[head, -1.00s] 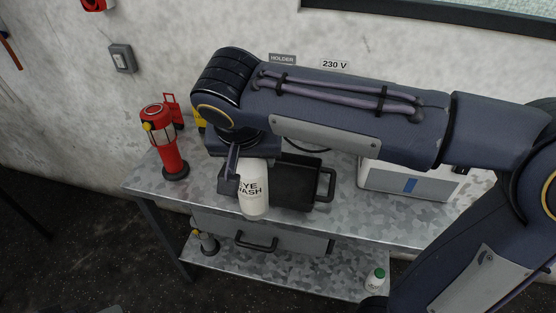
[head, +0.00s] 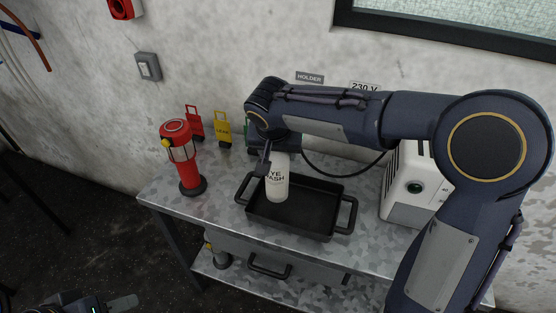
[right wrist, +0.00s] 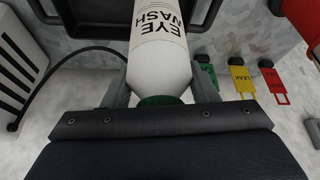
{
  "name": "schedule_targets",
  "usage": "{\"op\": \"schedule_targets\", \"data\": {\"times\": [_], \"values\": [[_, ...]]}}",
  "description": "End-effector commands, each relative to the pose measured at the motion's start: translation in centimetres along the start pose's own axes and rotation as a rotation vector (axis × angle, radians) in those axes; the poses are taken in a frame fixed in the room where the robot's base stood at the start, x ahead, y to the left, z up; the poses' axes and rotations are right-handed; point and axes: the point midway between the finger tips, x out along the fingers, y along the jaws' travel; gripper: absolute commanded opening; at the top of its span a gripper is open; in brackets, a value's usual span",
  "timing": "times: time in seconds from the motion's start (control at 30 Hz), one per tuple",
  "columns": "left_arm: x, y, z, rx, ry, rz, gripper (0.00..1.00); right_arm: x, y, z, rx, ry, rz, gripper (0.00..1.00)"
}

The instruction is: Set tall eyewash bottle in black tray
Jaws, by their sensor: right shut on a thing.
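The tall eyewash bottle (head: 278,187) is white with black lettering and stands upright over the left part of the black tray (head: 318,232). I cannot tell whether its base touches the tray floor. My right gripper (head: 267,166) is shut on the bottle from behind. In the right wrist view the bottle (right wrist: 160,40) sits between the fingers of the right gripper (right wrist: 160,88), its green cap near the palm. The tray's dark edge also shows there (right wrist: 90,25). My left gripper (head: 118,301) is partly in view at the bottom left, away from the table; its jaws are unclear.
A red lantern (head: 183,160) stands left of the tray on the metal table (head: 168,201). Red (head: 194,123) and yellow (head: 223,130) tags are behind it. A white device (head: 405,190) stands to the right. A drawer and lower shelf are below.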

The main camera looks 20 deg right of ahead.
Motion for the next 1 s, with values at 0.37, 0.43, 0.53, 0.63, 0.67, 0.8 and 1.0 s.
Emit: {"op": "schedule_targets", "data": {"times": [0.37,0.43,0.53,0.63,0.67,0.8,1.0], "values": [[-0.2,0.1,-0.1,0.000,0.000,0.000,0.36,4.0,-0.2,-0.1,0.000,0.000,0.002,0.00],[-0.1,0.1,-0.1,0.000,0.000,0.000,0.36,4.8,-0.2,0.2,0.001,0.000,0.000,0.00],[-0.1,0.1,-0.1,0.000,0.000,0.000,0.36,5.2,-0.2,0.4,0.000,0.002,-0.001,0.00],[-0.2,0.1,-0.1,0.000,0.000,0.000,0.36,5.3,-0.2,0.4,0.001,0.003,-0.002,0.00],[-0.1,0.1,-0.1,0.000,0.000,0.000,0.36,5.3,-0.2,0.4,0.001,0.003,-0.002,0.00],[-0.1,0.0,0.0,0.000,0.000,0.000,0.36,5.3,-0.2,0.5,0.001,0.003,-0.002,0.00],[0.1,-0.1,0.1,0.000,0.000,0.000,0.36,5.5,-0.2,0.6,0.001,0.000,-0.001,0.62]]}}
